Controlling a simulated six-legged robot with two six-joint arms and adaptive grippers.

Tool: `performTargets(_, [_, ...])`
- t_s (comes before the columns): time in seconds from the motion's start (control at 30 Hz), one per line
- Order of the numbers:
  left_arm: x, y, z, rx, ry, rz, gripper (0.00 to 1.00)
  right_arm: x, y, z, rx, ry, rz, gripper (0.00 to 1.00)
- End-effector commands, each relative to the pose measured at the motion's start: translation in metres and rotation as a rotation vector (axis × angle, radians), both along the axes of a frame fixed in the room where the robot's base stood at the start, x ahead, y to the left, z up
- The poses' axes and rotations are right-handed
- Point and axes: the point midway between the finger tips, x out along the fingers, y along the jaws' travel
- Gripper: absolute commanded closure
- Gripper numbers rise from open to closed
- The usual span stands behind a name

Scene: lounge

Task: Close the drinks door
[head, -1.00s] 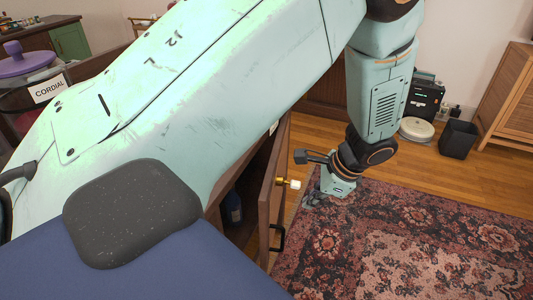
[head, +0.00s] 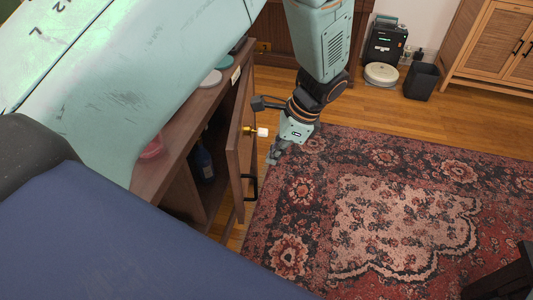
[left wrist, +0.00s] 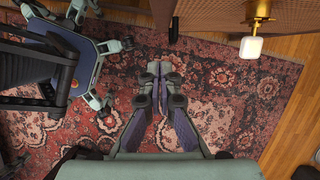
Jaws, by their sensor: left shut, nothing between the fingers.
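The drinks door (head: 236,150) is a brown wooden panel on the cabinet, standing open. It has a black bar handle (head: 251,187) and a brass fitting with a white end (head: 260,132). My left gripper (head: 273,156) is shut and empty, just to the right of the door's outer face, near the fitting; I see no clear contact. In the left wrist view the shut fingers (left wrist: 160,75) are over the rug, with the brass and white fitting (left wrist: 252,44) ahead to the right. My right gripper is not in view.
The open cabinet (head: 180,140) holds a blue bottle (head: 203,162). A patterned rug (head: 400,215) gives free floor to the right. A black bin (head: 421,81), a round white device (head: 381,75) and a rattan cabinet (head: 495,50) stand at the back.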

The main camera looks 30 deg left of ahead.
Motion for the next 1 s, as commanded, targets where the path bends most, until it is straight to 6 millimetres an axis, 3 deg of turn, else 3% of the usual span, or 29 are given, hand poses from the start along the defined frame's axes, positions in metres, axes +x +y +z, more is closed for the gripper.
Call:
performTargets(0.03, [-0.003,0.003,-0.013,0.0,0.005,0.001,1.0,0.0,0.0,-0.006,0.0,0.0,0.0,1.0])
performTargets(0.4, [-0.015,0.028,-0.074,-0.001,0.002,0.006,1.0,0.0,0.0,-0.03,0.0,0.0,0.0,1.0])
performTargets(0.7, [-0.029,0.059,-0.069,0.0,0.0,0.006,1.0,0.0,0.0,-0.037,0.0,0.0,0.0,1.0])
performTargets(1.0, [-0.031,0.062,-0.068,0.0,-0.001,0.005,1.0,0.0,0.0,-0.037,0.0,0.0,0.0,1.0])
